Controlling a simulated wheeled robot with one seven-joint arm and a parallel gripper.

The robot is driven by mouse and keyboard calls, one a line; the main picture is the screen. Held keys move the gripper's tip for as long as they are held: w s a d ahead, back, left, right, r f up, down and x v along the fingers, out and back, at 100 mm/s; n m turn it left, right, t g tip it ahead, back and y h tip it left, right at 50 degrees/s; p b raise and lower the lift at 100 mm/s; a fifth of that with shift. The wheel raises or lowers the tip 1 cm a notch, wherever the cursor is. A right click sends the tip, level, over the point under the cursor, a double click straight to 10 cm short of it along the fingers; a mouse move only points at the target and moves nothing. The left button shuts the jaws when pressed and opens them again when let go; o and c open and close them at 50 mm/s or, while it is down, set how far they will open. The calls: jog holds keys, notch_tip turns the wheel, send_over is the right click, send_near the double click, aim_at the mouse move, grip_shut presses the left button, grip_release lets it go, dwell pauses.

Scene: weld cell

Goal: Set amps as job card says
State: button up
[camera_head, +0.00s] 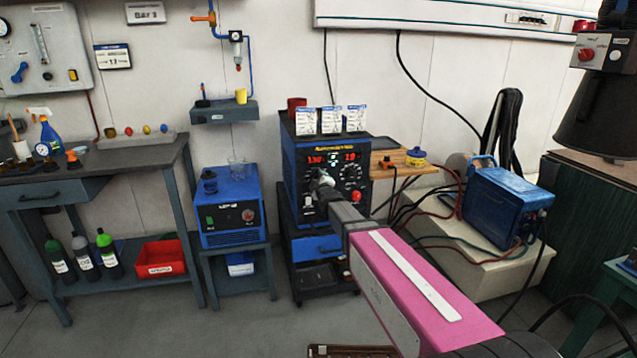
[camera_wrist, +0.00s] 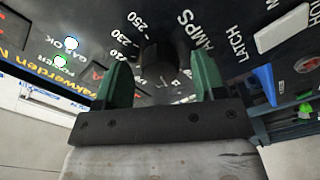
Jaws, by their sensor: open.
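The welding machine (camera_head: 327,158) is blue and black, with two lit red displays on its front. The left display (camera_head: 315,160) seems to read 130, the right one (camera_head: 350,156) about 1.9. Three white cards (camera_head: 331,119) stand on its top; their text is too small to read. In the wrist view the black amps knob (camera_wrist: 166,55) sits in a scale with 230 and 250 legible, beside the word AMPS. My gripper (camera_wrist: 163,78) is open, its green fingers on either side of the knob; contact cannot be told. My gripper (camera_head: 322,184) hides part of the panel in the head view.
A red cup (camera_head: 297,106) stands on the machine beside the cards. A wooden side shelf (camera_head: 397,160) and cables are at its right. A blue unit (camera_head: 228,210) stands left, a blue case (camera_head: 500,208) right. A workbench (camera_head: 88,178) is far left.

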jog(key=c, duration=0.9)
jog(key=shift+m, duration=0.3)
jog(key=shift+f+m, duration=0.1)
jog(key=shift+m, duration=8.4)
jog(key=o, duration=0.9)
jog(key=shift+a, duration=0.1)
